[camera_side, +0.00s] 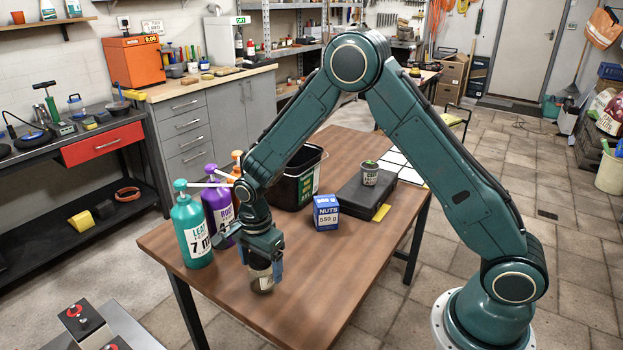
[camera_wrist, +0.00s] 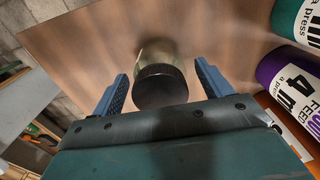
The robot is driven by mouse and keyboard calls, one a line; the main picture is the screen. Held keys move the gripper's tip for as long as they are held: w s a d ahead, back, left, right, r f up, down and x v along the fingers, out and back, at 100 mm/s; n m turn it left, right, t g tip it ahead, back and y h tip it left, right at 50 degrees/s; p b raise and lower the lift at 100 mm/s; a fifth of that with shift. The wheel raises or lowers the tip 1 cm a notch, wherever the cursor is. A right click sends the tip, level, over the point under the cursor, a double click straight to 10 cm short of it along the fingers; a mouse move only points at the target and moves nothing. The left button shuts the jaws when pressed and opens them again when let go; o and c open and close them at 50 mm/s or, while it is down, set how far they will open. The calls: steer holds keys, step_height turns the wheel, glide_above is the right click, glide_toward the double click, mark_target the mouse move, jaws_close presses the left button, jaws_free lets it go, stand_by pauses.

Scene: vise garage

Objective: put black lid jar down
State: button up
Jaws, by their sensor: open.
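The black lid jar (camera_wrist: 161,85) stands on the brown wooden table (camera_side: 345,262), between my fingers in the wrist view. Its black lid faces the wrist camera, and its clear glass side shows beyond the lid. In the side view the jar (camera_side: 262,283) is partly hidden by my gripper (camera_side: 262,262). In the wrist view my gripper (camera_wrist: 161,85) is open, with a blue finger on each side of the jar and a visible gap on both sides.
A teal pump bottle (camera_side: 192,235) and a purple one (camera_side: 218,210) stand close to my gripper. A blue nuts box (camera_side: 326,213), a black bin (camera_side: 291,187) and a dark case (camera_side: 352,198) with a small cup (camera_side: 370,174) are farther back. The table's front right is clear.

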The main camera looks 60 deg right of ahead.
step_height(320, 180, up, 11)
steer(key=shift+r, duration=0.35)
stand_by(0.7)
steer(key=shift+s+r, duration=0.1)
steer(key=shift+r, duration=0.1)
steer(key=s+d+r+n+t, duration=0.35)
steer(key=s+r+n, duration=0.55)
steer(key=s+r, duration=0.35)
steer(key=s+d+r+n+t, duration=0.2)
steer(key=s+n, duration=0.7)
steer(key=s, duration=0.5)
steer(key=shift+s+d+r, duration=0.2)
steer(key=shift+s+d, duration=0.05)
